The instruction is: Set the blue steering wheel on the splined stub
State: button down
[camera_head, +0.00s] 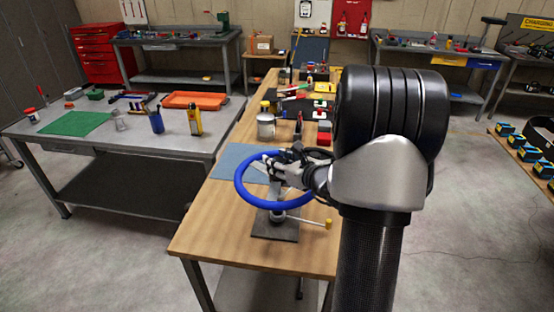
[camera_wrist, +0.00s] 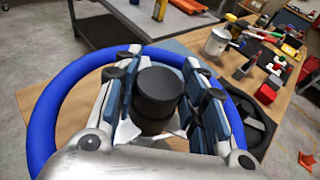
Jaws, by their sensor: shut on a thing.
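The blue steering wheel (camera_head: 245,196) is over the front part of the wooden table, roughly level, above a small stand with a dark base plate (camera_head: 287,236). My gripper (camera_head: 277,167) reaches in from the right and is shut on the wheel's hub. In the wrist view the blue rim (camera_wrist: 42,128) circles my gripper (camera_wrist: 160,98), whose fingers sit either side of a black cylindrical hub (camera_wrist: 158,82). The stand's upper part shows through the wheel's opening. The splined stub is not clearly visible, and I cannot tell whether the hub touches it.
A rod with a yellow knob (camera_head: 328,224) sticks out right of the stand. A blue-grey mat (camera_head: 228,160), a white pot (camera_head: 266,127) and several tools lie farther back on the wooden table (camera_head: 205,226). A grey bench (camera_head: 80,146) stands to the left.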

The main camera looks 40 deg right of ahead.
jog(key=shift+w+f+b, duration=0.15)
jog(key=shift+f+b, duration=1.1)
jog(key=shift+f, duration=0.75)
jog(key=shift+b, duration=0.35)
jog(key=shift+f+b, duration=0.6)
jog(key=shift+f, duration=0.05)
jog(key=c, duration=1.3)
grip_release()
jog(key=shift+s+f, duration=0.15)
jog(key=shift+s, duration=0.05)
jog(key=shift+p+v, duration=1)
jog(key=shift+v, duration=4.5)
